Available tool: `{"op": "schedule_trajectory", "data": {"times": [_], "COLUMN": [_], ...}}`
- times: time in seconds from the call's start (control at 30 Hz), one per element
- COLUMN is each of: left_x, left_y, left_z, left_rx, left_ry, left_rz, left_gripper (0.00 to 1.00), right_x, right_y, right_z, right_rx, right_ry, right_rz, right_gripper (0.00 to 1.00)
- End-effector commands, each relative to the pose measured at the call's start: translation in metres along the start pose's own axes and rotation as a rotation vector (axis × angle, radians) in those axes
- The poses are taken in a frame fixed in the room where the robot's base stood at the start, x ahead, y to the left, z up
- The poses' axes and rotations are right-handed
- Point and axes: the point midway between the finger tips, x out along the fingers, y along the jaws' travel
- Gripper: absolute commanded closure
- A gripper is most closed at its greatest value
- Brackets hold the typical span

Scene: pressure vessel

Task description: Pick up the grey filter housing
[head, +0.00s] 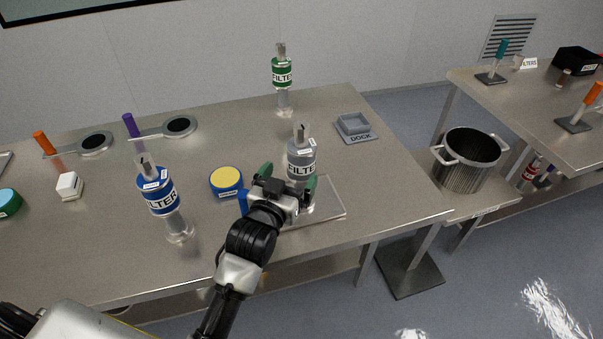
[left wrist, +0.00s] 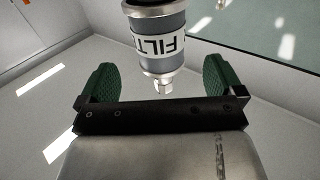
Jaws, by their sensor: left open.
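Contact with the housing cannot be told. My right gripper is out of view.
A clear plate (head: 330,203) lies beside the gripper. A blue filter housing (head: 159,196) and a blue-yellow round container (head: 226,181) stand to the left. A green filter housing (head: 282,73) stands behind, and a grey dock (head: 354,126) at the back right.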

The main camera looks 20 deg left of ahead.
Motion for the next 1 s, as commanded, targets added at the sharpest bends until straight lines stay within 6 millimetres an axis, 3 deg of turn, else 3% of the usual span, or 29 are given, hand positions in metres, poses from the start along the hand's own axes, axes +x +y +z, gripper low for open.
{"op": "schedule_trajectory", "data": {"times": [0.6,0.87,1.0], "left_x": [0.068,0.071,0.070], "left_y": [0.000,0.000,0.000], "left_z": [-0.001,0.001,0.001], "left_rx": [-0.001,-0.001,-0.001], "left_ry": [-0.003,-0.003,-0.003], "left_rz": [0.001,0.001,0.001], "left_gripper": [0.04,0.04,0.21], "right_x": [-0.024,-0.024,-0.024], "right_y": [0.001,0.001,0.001], "right_z": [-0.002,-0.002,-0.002], "right_rx": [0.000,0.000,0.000], "right_ry": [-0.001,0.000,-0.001], "right_rz": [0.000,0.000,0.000], "right_gripper": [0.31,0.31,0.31]}}
